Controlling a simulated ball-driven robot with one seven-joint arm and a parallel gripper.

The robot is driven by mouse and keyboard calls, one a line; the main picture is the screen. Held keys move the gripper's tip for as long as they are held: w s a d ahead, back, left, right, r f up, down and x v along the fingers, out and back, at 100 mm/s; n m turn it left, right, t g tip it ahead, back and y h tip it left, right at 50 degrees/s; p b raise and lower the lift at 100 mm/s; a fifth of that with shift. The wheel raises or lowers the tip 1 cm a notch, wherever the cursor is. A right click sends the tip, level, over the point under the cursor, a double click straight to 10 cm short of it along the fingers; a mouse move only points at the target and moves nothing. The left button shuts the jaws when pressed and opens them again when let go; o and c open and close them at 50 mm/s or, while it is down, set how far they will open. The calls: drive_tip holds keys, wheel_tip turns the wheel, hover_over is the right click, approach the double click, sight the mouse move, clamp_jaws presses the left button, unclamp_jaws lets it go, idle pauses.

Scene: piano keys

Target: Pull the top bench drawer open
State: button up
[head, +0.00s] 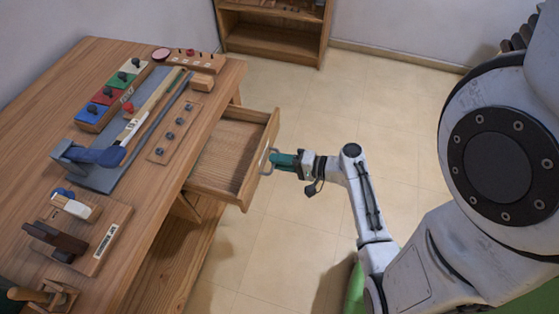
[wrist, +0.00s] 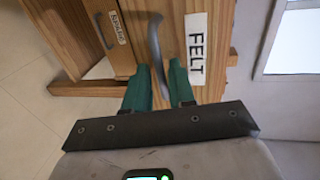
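The top bench drawer (head: 225,155) stands well out from the right side of the wooden workbench (head: 150,112). Its inside looks empty. Its front, labelled FELT (wrist: 196,48), fills the upper middle of the wrist view. A grey curved handle (wrist: 155,35) is fixed to that front and also shows in the head view (head: 266,161). My gripper (head: 275,160) is at the handle, outside the drawer. In the wrist view its green fingers (wrist: 160,72) stand on both sides of the handle with little gap and look shut on it.
A lower drawer front (wrist: 110,30) with its own label and handle shows beside the top one. Tools, blocks and a grey mat (head: 105,176) lie on the bench top. A wooden shelf (head: 272,32) stands at the back wall. The floor (head: 310,105) right of the bench is clear.

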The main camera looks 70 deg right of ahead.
drive_tip(key=shift+o, duration=0.9)
drive_tip(key=v, duration=1)
drive_tip(key=shift+s+b, duration=0.3)
drive_tip(key=shift+s, duration=0.05)
drive_tip(key=shift+r, duration=0.1)
drive_tip(key=w+a+f+n+g+y+p, duration=0.1)
drive_tip(key=w+a+n+g+y, duration=0.15)
drive_tip(key=a+n+g, duration=0.3)
drive_tip(key=w+a+f+n+g+y, duration=0.2)
drive_tip(key=a+n+g+y, duration=0.15)
drive_tip(key=a, duration=0.25)
drive_tip(key=a+r+n+g+h+p, duration=0.1)
drive_tip(key=a+r+n+g+h, duration=0.4)
drive_tip(key=n, duration=0.3)
drive_tip(key=shift+a+r+g+h, duration=0.3)
drive_tip(key=shift+r+h, duration=0.55)
drive_tip(key=shift+h, duration=0.05)
